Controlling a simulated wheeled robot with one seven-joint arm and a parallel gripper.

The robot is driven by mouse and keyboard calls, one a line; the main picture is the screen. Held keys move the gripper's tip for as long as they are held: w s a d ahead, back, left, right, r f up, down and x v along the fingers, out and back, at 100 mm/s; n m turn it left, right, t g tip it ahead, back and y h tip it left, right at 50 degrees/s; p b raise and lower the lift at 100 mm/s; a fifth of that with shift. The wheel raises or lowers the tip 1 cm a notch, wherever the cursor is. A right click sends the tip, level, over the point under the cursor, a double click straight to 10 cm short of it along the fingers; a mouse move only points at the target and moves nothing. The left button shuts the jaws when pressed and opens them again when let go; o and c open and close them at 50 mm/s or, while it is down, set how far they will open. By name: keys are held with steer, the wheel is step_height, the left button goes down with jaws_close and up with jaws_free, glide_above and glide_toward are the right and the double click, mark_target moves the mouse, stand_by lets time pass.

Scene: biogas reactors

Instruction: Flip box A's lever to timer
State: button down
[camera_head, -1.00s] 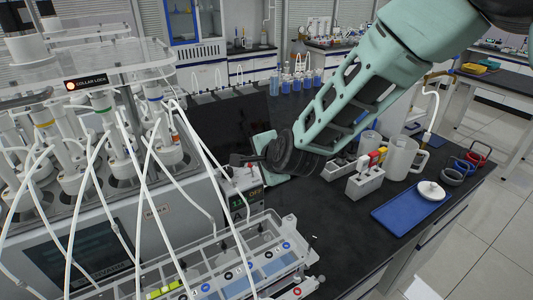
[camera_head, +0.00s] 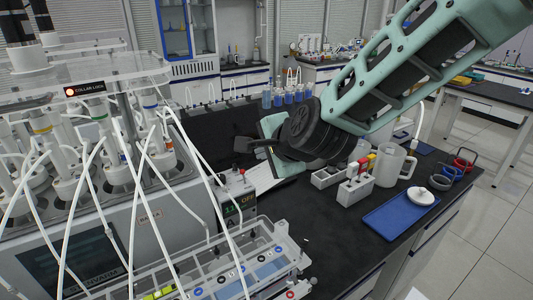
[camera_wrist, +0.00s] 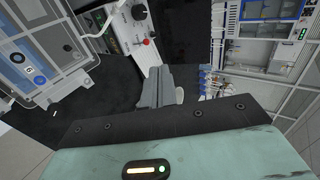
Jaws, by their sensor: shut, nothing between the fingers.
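A small grey control box (camera_head: 236,198) with a green display stands beside the large reactor unit in the head view. In the wrist view, the box face (camera_wrist: 125,32) shows at the top, with a black knob (camera_wrist: 139,12) and a red button (camera_wrist: 145,42). I cannot make out a lever or its position clearly.
The reactor unit (camera_head: 150,225) with white tubes fills the left. A clear rack (camera_head: 215,275) stands in front of the box. A white vial holder (camera_head: 358,190), a mug (camera_head: 391,165) and a blue tray (camera_head: 400,213) are on the right. Black bench top between is clear.

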steer(key=shift+v, duration=0.85)
steer(key=shift+r, duration=0.1)
steer(key=s+d+f+n+g+h, duration=0.1)
steer(key=s+d+f+n+g, duration=0.1)
steer(key=s+d+n, duration=0.3)
steer(key=s+d+f+n+g+h+b, duration=0.1)
steer(key=s+d+f+n+g+h, duration=0.1)
steer(key=s+n, duration=0.5)
steer(key=s+d+f+n+g+h+b, duration=0.1)
steer(key=s+d+n+g, duration=0.4)
steer(key=s, duration=1)
steer(key=d+f+n+h, duration=0.1)
steer(key=d+f+n, duration=0.1)
steer(key=d, duration=0.2)
steer(key=shift+s+f, duration=0.15)
steer(key=shift+a, duration=0.1)
